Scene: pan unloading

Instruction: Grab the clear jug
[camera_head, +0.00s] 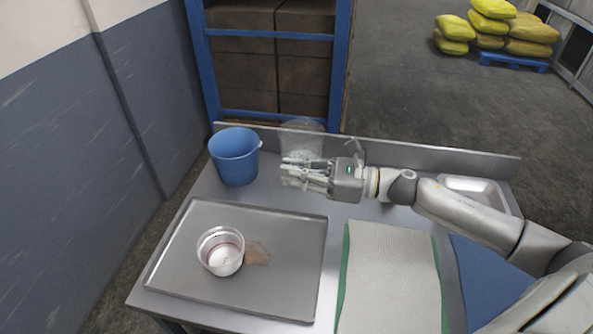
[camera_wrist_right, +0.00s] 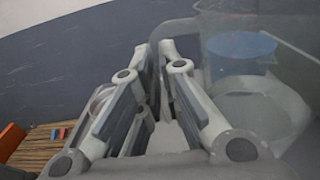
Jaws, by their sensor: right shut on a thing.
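The clear jug (camera_head: 302,137) stands upright on the metal table, near the back ledge and right of the blue bucket. In the right wrist view the jug (camera_wrist_right: 270,110) fills the right side, with its handle reaching left to the fingertips. My right gripper (camera_head: 288,172) reaches in from the right, in front of the jug, and hides its lower part. In the right wrist view its fingers (camera_wrist_right: 160,52) are closed together on the jug's handle. My left gripper is not in view.
The blue bucket (camera_head: 235,156) stands close on the left. A metal tray (camera_head: 180,275) in front holds a clear round container (camera_head: 221,251) and a brownish patch. A pale mat (camera_head: 390,285) with green edges lies to the right. A metal basin (camera_head: 477,190) is at the far right.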

